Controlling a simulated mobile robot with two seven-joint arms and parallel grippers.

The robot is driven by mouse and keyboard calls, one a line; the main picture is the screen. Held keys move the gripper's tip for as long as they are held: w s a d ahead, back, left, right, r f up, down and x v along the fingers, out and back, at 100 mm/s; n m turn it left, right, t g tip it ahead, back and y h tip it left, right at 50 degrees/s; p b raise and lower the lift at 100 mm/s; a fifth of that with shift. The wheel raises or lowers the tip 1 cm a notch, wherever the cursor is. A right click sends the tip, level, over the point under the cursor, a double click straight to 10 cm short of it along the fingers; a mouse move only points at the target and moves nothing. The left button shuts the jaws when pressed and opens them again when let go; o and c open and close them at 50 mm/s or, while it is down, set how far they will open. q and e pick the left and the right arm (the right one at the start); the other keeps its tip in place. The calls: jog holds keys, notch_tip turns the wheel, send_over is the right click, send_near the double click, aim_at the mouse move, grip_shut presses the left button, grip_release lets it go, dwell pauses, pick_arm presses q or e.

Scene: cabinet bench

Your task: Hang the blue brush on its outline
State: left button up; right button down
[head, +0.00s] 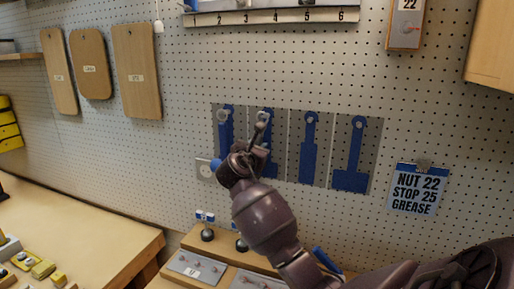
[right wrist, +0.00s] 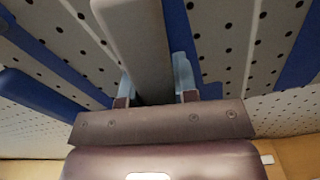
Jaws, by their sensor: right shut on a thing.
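My right gripper (head: 262,124) is raised in front of the grey panels with blue tool outlines on the pegboard. In the right wrist view it is shut on a long grey bar (right wrist: 138,42), which looks like the handle of the blue brush. A blue rounded piece (head: 216,165) shows left of the gripper; I cannot tell whether it belongs to the held thing. The gripper partly covers the second outline (head: 273,165). The first outline (head: 226,125), third outline (head: 308,150) and fourth outline (head: 352,160) show to its sides. My left gripper is not in view.
A sign (head: 415,190) hangs right of the outlines. Wooden boards (head: 136,72) hang at the left and a numbered strip (head: 270,16) above. Below stand a wooden bench (head: 90,225) and a grey plate (head: 195,268). A blue piece (head: 325,260) shows beside my right arm.

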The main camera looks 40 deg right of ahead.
dwell(0.3)
jog(key=c, duration=0.8)
grip_release()
jog(key=shift+a, duration=0.1)
jog(key=b+v, duration=0.1)
jog(key=v, duration=0.9)
jog(key=shift+s+a, duration=0.2)
jog(key=shift+a, duration=0.05)
jog(key=shift+a, duration=0.1)
